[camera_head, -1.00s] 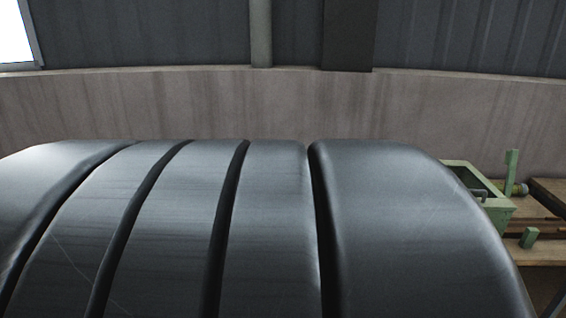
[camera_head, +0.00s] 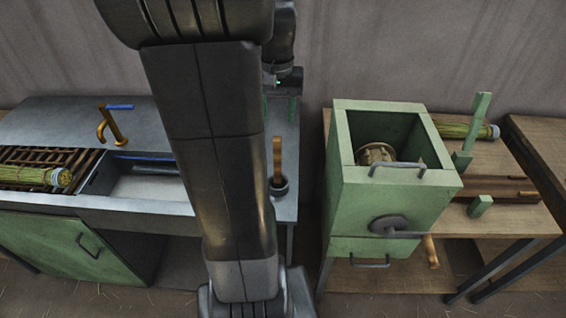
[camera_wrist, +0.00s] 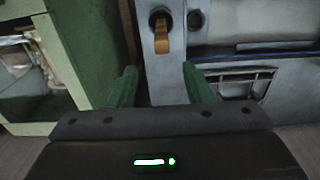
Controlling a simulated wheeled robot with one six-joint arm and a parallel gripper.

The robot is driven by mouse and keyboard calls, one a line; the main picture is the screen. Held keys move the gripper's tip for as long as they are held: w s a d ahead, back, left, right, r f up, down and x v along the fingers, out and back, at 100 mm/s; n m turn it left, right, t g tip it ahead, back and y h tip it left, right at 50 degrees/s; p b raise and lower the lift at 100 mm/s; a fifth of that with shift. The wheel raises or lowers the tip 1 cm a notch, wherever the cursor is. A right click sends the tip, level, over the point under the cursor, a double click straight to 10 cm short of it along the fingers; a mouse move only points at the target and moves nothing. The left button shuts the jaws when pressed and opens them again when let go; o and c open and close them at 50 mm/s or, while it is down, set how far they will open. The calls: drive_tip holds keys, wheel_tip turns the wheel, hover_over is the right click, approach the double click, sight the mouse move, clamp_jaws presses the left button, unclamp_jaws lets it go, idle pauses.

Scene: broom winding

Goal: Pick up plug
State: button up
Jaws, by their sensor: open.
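The plug (camera_head: 277,160) is an orange-brown upright handle in a dark round seat on the right end of the grey sink counter in the head view. In the wrist view the plug (camera_wrist: 163,38) stands near the top centre. My gripper (camera_wrist: 160,85) has two green fingers, spread apart with nothing between them. The plug shows beyond the gap between the fingertips, and they appear apart from it. In the head view my gripper (camera_head: 279,107) is partly hidden behind my arm, at the back of the counter behind the plug.
A green open-topped box machine (camera_head: 395,190) stands on a wooden table right of the sink, with a gap between. A brass tap (camera_head: 112,128), the sink basin (camera_head: 150,188) and a straw bundle (camera_head: 40,177) are left. My arm hides the middle.

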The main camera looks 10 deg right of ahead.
sight(277, 150)
drive_tip(key=f, duration=0.6)
drive_tip(key=f+p, duration=0.1)
drive_tip(key=f, duration=0.5)
drive_tip(key=shift+s+a+f, duration=0.1)
drive_tip(key=shift+a+f, duration=0.1)
drive_tip(key=shift+f, duration=0.2)
clamp_jaws()
